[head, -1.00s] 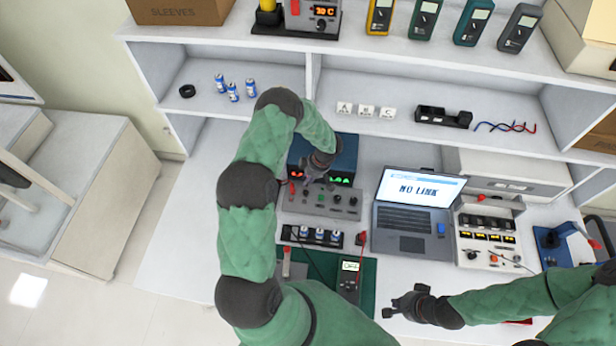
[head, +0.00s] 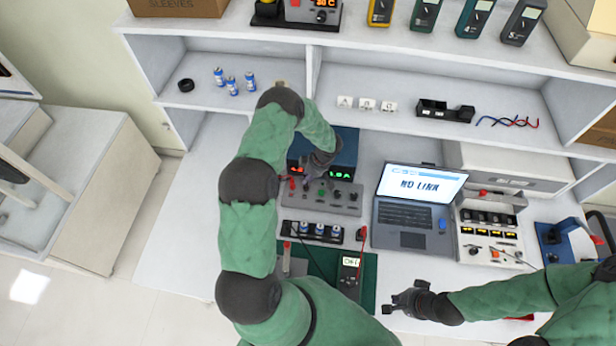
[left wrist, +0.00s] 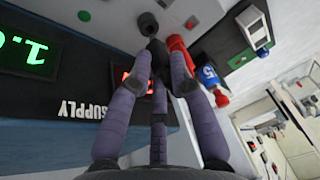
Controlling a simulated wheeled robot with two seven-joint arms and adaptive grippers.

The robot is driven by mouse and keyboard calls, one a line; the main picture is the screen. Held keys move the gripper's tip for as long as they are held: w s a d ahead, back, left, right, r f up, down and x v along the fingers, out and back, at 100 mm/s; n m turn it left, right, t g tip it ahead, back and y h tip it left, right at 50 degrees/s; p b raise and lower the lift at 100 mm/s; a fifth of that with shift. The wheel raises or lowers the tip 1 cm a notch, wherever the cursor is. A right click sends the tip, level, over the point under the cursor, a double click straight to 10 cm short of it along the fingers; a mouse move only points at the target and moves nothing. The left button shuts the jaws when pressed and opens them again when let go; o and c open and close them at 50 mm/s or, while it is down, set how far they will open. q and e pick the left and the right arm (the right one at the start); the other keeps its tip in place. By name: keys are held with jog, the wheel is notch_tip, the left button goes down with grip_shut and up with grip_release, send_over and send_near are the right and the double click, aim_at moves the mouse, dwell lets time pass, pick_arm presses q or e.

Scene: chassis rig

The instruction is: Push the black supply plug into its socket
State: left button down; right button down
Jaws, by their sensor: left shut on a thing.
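The blue supply (head: 347,146) stands at the back of the bench with lit red and green displays; its front, lettered SUPPLY, also shows in the left wrist view (left wrist: 103,108). My left gripper (head: 308,178) is in front of it, over the grey panel (head: 325,199). In the left wrist view my left gripper (left wrist: 156,52) is shut on the black plug (left wrist: 153,45), mostly hidden by the fingers. A round black socket-like part (left wrist: 148,24) lies just beyond the tips; whether the plug touches it I cannot tell. My right gripper (head: 402,300) hangs over the front; its jaw opening is unclear.
A red plug (left wrist: 177,52) sits close beside the left fingers. The shelf (head: 420,60) is above the supply.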

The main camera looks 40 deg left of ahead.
pick_arm(q)
jog(key=shift+p, duration=0.75)
dwell(1.2)
jog(key=shift+f+b, duration=0.85)
jog(key=shift+f, duration=0.55)
jog(key=c, duration=1.1)
grip_release()
jog(key=shift+o, duration=0.2)
jog(key=v, duration=1.2)
jog(key=shift+s, duration=0.1)
